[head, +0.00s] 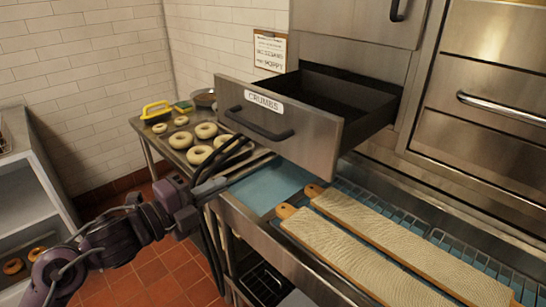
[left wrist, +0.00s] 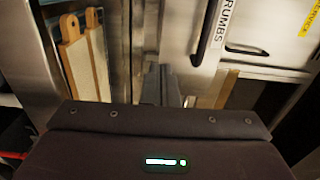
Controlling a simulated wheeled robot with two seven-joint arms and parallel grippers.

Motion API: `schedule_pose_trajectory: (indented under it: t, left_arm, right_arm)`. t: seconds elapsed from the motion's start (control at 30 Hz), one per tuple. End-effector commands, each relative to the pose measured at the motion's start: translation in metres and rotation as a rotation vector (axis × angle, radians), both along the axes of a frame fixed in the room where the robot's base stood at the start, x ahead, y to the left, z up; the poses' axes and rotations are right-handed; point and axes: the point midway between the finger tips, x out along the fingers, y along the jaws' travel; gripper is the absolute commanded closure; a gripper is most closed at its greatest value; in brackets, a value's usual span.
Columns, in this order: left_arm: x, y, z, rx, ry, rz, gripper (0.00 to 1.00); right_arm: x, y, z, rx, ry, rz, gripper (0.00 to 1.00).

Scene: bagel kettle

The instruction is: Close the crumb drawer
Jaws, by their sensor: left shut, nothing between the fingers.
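The crumb drawer (head: 280,125) is pulled out of the steel unit, and its dark inside shows empty in the head view. Its steel front carries a CRUMBS label and a dark bar handle (head: 258,124). The label and handle (left wrist: 208,35) also show in the left wrist view, turned sideways. My right gripper is not in view.
Two long boards (head: 400,250) rest on the counter below and right of the drawer. A white shelf unit (head: 35,190) stands at far left.

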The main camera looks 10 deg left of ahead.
Motion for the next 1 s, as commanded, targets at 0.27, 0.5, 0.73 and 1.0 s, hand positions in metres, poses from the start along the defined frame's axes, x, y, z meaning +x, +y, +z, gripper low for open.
schedule_pose_trajectory:
  t: [0.27,0.5,0.73,1.0]
  left_arm:
    - [0.026,-0.023,0.008,0.0,-0.01,-0.006,1.0]
    - [0.067,-0.055,0.008,-0.002,-0.007,-0.005,1.0]
    - [0.097,-0.078,0.006,0.002,-0.005,-0.004,1.0]
    - [0.108,-0.087,0.002,0.005,-0.007,-0.004,1.0]
  right_arm:
    - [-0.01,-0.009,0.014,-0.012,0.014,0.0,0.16]
    - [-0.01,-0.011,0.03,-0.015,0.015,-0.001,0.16]
    - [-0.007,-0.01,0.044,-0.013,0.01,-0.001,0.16]
    - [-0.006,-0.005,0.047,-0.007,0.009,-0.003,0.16]
